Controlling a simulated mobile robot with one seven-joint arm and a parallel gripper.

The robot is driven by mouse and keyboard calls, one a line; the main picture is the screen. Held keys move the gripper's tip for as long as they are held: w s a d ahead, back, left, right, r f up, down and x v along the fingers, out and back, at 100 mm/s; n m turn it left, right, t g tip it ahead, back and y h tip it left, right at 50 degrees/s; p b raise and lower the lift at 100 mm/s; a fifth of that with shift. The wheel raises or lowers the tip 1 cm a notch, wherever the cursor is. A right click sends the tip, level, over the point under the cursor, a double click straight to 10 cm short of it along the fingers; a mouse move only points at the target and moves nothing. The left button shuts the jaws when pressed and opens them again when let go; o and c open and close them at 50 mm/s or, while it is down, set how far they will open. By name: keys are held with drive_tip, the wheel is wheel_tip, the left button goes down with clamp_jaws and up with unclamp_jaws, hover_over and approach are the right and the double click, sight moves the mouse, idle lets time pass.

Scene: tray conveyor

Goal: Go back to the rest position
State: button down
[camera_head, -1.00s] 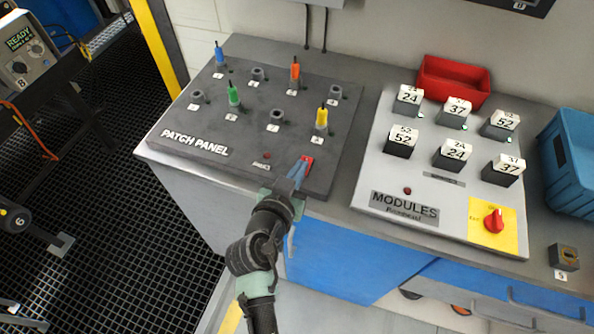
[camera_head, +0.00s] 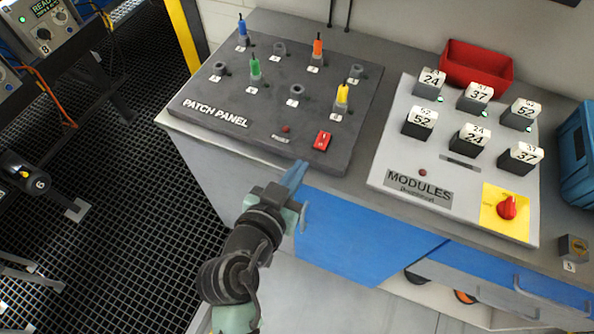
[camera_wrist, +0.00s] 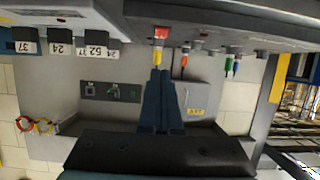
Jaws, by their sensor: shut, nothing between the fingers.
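My gripper (camera_head: 294,176) is in front of the bench's front edge in the head view, just below the patch panel's (camera_head: 195,95) lower right corner. Its blue fingers are closed together and hold nothing. In the wrist view the closed fingers (camera_wrist: 160,80) point toward a red switch (camera_wrist: 160,33) on the panel. That red switch (camera_head: 322,140) is clear of the gripper in the head view, with a gap between them. The patch panel holds blue (camera_head: 242,30), orange (camera_head: 317,48), green (camera_head: 254,67) and yellow (camera_head: 342,94) plugs standing in sockets.
The modules board (camera_head: 385,170) with several numbered blocks and a red knob (camera_head: 506,208) lies to the right. A red bin (camera_head: 478,65) stands behind it, a blue bin (camera_head: 574,155) at the far right. Dark grating floor (camera_head: 110,190) is open on the left.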

idle(0.6)
drive_tip(key=w+r+t+y, duration=0.1)
drive_tip(key=w+r+t, duration=0.2)
drive_tip(key=r, duration=1.1)
drive_tip(key=w+r+t+y, duration=0.1)
drive_tip(key=w+r+t, duration=0.25)
drive_tip(key=r, duration=0.95)
drive_tip(key=s+d+r+n+t+y, duration=0.1)
drive_tip(key=s+r+t, duration=0.3)
drive_tip(key=r, duration=0.9)
drive_tip(key=s+d+r+n+t+y, duration=0.1)
drive_tip(key=s+d+r+n+t, duration=0.1)
drive_tip(key=s+r, duration=0.5)
wheel_tip(320, 180, up, 6)
drive_tip(key=shift+s+n+t, duration=0.15)
drive_tip(key=shift+n+t, duration=0.15)
drive_tip(key=shift+t, duration=0.55)
